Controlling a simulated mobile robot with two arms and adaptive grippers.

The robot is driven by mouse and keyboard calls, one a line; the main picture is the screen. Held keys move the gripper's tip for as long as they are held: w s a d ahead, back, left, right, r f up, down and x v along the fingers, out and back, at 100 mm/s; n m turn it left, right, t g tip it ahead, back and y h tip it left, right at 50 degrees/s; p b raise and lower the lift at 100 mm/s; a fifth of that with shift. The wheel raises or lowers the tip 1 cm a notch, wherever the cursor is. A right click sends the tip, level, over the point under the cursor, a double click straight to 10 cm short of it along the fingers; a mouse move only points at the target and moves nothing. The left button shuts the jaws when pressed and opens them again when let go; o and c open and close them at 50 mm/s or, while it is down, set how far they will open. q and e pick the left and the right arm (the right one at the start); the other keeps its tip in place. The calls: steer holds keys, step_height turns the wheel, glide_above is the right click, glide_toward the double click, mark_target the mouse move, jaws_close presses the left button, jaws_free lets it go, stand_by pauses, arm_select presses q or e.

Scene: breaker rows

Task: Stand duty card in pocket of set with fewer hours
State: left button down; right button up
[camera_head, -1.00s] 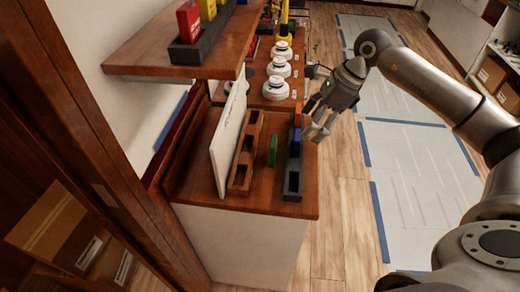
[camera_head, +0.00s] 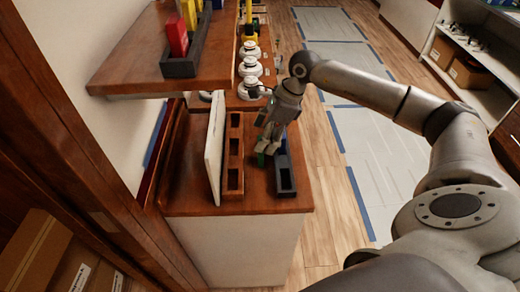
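A small green piece (camera_head: 262,159) shows on the wooden counter at my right gripper's fingertips; the fingers hide most of it. My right gripper (camera_head: 268,146) points down there, between a brown holder and a dark holder. Whether its fingers are closed on the piece cannot be told. The brown holder (camera_head: 234,165) has a row of open pockets. The dark grey holder (camera_head: 286,178) has an open pocket at its near end. A white panel (camera_head: 214,148) stands on edge left of the brown holder. No duty card or hour markings can be made out. My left gripper is out of view.
A wooden shelf (camera_head: 130,66) overhangs the counter at upper left, bearing a dark rack (camera_head: 181,68) with red and yellow pieces. Several white round devices (camera_head: 250,68) stand farther back. The counter's near edge is clear.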

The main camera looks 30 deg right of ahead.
mark_target(260, 156)
steer(key=x, duration=0.1)
steer(key=p+x, duration=0.1)
steer(key=x, duration=0.1)
steer(key=shift+w+d+f, duration=0.1)
steer(key=shift+d+f, duration=0.1)
steer(key=shift+f, duration=0.2)
steer(key=shift+w+a+f, duration=0.1)
steer(key=shift+f, duration=0.25)
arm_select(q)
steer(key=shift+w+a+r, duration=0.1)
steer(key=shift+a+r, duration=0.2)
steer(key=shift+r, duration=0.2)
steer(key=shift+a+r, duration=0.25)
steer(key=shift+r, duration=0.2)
arm_select(e)
steer(key=shift+c, duration=0.3)
steer(key=c, duration=1.1)
steer(key=shift+c, duration=0.2)
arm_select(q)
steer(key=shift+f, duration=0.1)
arm_select(e)
steer(key=shift+r, duration=0.1)
